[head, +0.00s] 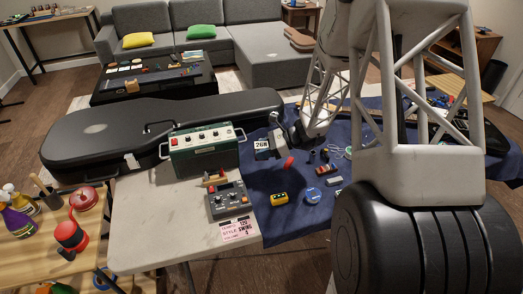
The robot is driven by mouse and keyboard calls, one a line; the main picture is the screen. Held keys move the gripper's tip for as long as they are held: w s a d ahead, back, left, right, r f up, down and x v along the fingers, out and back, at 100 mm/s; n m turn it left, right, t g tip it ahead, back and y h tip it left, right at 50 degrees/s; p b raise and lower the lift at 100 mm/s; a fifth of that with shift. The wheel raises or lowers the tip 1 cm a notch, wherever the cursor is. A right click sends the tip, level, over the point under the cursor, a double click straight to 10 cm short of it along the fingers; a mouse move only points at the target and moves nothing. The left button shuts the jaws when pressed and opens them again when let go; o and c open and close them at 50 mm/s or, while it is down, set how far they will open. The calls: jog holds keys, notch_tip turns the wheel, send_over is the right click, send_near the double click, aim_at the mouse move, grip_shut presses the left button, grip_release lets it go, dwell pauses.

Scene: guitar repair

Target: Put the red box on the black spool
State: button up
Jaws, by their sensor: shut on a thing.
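My gripper (283,153) is over the blue cloth, right of the green amplifier, with its fingers pointing down. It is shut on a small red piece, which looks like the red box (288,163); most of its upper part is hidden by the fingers. The red box looks held above the cloth, though its exact height is hard to tell. A small dark round thing (324,155), possibly the black spool, is on the cloth to the right of the gripper. It is too small to be sure.
A blue cloth (262,205) covers the table's right part. On it are a yellow box (279,198), a blue round thing (312,195) and a grey block (334,182). A green amplifier (204,151), a grey pedal (229,200) and a black guitar case (90,135) are left. My arm hides the right side.

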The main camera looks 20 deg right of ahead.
jog(key=shift+d, duration=0.1)
jog(key=s+d+f+m+t+h, duration=0.1)
jog(key=d+m+t+h, duration=0.3)
jog(key=d, duration=0.8)
jog(key=m+t, duration=0.2)
jog(key=shift+s+f+m+t, duration=0.25)
jog(key=shift+f+m+t, duration=0.05)
jog(key=shift+f, duration=0.05)
jog(key=shift+w, duration=0.15)
jog(key=w+d, duration=0.1)
jog(key=w, duration=0.4)
jog(key=w+d+f, duration=0.1)
jog(key=w, duration=0.4)
jog(key=w+d, duration=0.1)
jog(key=w, duration=0.4)
jog(key=shift+w+d+f, duration=0.1)
jog(key=shift+d+f, duration=0.15)
jog(key=shift+d, duration=0.15)
jog(key=shift+f, duration=1.75)
jog(key=shift+f, duration=0.15)
jog(key=o, duration=1)
